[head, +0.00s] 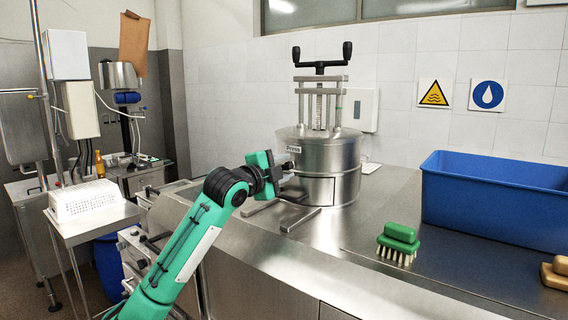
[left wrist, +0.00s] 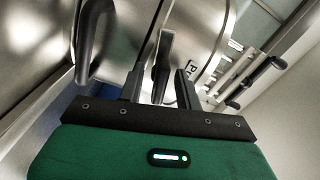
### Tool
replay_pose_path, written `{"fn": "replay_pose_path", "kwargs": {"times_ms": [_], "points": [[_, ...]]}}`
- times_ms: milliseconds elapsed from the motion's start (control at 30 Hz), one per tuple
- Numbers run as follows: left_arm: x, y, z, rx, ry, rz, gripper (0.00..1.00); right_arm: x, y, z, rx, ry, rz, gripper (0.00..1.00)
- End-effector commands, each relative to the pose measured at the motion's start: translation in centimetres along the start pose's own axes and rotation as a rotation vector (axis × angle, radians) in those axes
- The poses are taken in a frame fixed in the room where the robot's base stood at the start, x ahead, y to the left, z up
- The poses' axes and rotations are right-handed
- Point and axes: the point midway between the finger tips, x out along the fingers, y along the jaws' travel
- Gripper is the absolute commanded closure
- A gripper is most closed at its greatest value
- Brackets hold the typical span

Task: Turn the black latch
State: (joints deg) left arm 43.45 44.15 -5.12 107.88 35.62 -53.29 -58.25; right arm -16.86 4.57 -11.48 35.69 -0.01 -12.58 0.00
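A steel cylindrical press (head: 340,165), labelled "Press", stands on the steel counter. My left gripper (head: 286,180) is at its left side. In the left wrist view, the black latch (left wrist: 162,62) lies between the two fingers of my left gripper (left wrist: 160,80). The fingers are open, with gaps visible on both sides of the latch, and I cannot tell if either touches it. A larger curved black handle (left wrist: 88,50) is left of the fingers. In the head view the latch cannot be told apart from my dark fingers. My right gripper is not in view.
A black T-shaped handle (head: 321,65) tops the press. A green brush (head: 398,240) and a blue tub (head: 490,205) are on the counter to the right. A white perforated basket (head: 85,202) stands on a side table at left. The front middle of the counter is clear.

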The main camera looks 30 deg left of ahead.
Motion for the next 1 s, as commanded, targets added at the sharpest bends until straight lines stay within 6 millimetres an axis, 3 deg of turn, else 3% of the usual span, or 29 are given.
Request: {"fn": "replay_pose_path", "kwargs": {"times_ms": [300,500,733,1000], "points": [[0.2,0.0,0.0,0.000,0.000,0.000,0.65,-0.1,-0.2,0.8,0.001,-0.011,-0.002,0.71],[0.2,0.0,0.0,0.000,-0.001,0.000,1.00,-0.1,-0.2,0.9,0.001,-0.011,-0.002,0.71],[0.2,-0.1,0.1,0.044,-0.003,0.002,1.00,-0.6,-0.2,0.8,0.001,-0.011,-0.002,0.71],[0.2,-0.3,0.1,0.212,-0.004,0.003,1.00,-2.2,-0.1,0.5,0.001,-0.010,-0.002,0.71]]}}
